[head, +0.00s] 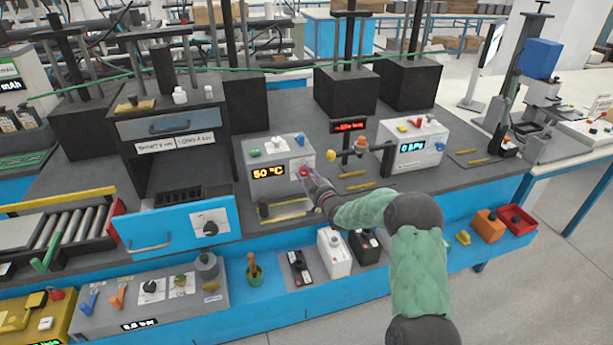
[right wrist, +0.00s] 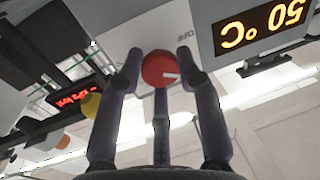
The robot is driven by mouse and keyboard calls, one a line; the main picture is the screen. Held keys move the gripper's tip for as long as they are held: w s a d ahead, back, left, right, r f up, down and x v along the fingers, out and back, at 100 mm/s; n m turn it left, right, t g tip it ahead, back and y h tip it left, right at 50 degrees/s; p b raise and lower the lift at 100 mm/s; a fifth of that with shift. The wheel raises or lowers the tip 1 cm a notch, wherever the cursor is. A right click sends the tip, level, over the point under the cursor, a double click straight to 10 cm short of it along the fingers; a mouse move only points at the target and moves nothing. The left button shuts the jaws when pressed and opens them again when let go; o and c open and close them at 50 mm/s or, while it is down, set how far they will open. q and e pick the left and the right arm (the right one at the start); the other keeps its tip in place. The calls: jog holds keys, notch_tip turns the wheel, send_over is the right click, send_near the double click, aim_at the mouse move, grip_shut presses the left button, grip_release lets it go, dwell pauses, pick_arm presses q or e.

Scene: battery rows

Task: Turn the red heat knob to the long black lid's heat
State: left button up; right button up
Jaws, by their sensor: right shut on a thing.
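The red heat knob (head: 303,171) sits on the front of a white and grey heater box (head: 280,153), beside its display (head: 269,171), which reads 50 °C. In the right wrist view the knob (right wrist: 160,69) shows a white pointer mark, and an upside-down OFF label is printed near it. My right gripper (head: 311,181) is shut on the knob, with fingers on both sides of it (right wrist: 154,74). I cannot tell which object is the long black lid. My left gripper is not in view.
A second white box (head: 412,146) with a lit display stands to the right. Left is a cabinet with labels (head: 176,144) and an open blue drawer (head: 178,229). Black and white batteries (head: 333,253) stand on the lower shelf. A thin yellow-handled tool tray (head: 286,208) lies before the heater box.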

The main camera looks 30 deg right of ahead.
jog(key=shift+f+m+b, duration=0.25)
jog(key=shift+m+b, duration=0.3)
jog(key=shift+m, duration=0.05)
jog(key=shift+m+b, duration=0.3)
jog(key=shift+m, duration=0.3)
jog(key=shift+r, duration=0.1)
jog(key=o, duration=1.2)
jog(key=shift+c, duration=0.2)
jog(key=shift+s, duration=0.15)
jog(key=shift+s, duration=0.35)
jog(key=s+a, duration=0.1)
jog(key=s, duration=1)
jog(key=shift+f, duration=0.2)
